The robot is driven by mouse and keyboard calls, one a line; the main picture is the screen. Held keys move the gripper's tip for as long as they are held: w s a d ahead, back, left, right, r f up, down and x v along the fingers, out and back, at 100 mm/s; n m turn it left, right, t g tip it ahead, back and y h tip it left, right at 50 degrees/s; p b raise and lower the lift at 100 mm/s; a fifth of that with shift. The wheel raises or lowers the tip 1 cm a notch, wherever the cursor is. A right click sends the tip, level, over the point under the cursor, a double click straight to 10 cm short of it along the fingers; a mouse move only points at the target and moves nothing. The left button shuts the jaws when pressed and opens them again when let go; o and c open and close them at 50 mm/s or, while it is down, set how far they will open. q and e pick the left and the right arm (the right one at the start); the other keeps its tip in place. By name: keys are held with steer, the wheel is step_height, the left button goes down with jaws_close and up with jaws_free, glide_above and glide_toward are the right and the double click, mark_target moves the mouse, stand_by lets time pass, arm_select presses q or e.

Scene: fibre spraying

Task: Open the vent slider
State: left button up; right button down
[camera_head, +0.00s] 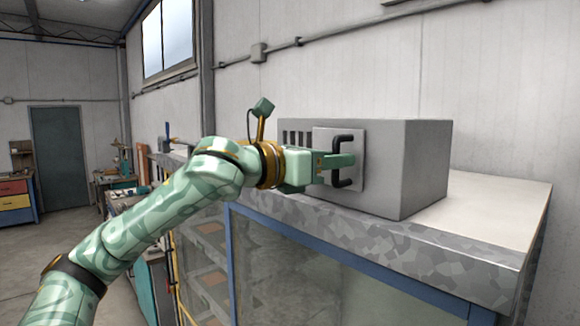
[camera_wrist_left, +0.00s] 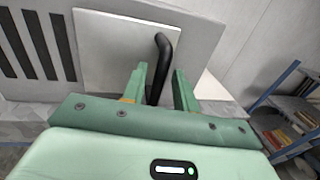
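The vent is a grey box (camera_head: 405,165) on a cabinet top, with dark vertical slots (camera_head: 296,139) in the left of its front. The slider, a light grey plate (camera_head: 325,141), covers the front to the right of the visible slots. It carries a black bar handle (camera_head: 346,181), which also shows in the left wrist view (camera_wrist_left: 162,46). My left gripper (camera_head: 343,164) is at the handle. In the left wrist view its green fingers (camera_wrist_left: 159,82) stand apart on both sides of the handle, with a gap at the right finger. My right gripper is not in view.
The cabinet top (camera_head: 490,215) has free room right of the box. Its front has glass panels in a blue frame (camera_head: 340,250). A blue shelf rack (camera_wrist_left: 290,115) stands at the right in the left wrist view. The wall is close behind the box.

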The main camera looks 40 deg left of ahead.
arm_select(q)
steer(key=b+v, duration=1)
steer(key=v, duration=0.5)
steer(key=shift+s+d, duration=0.15)
steer(key=shift+s, duration=0.05)
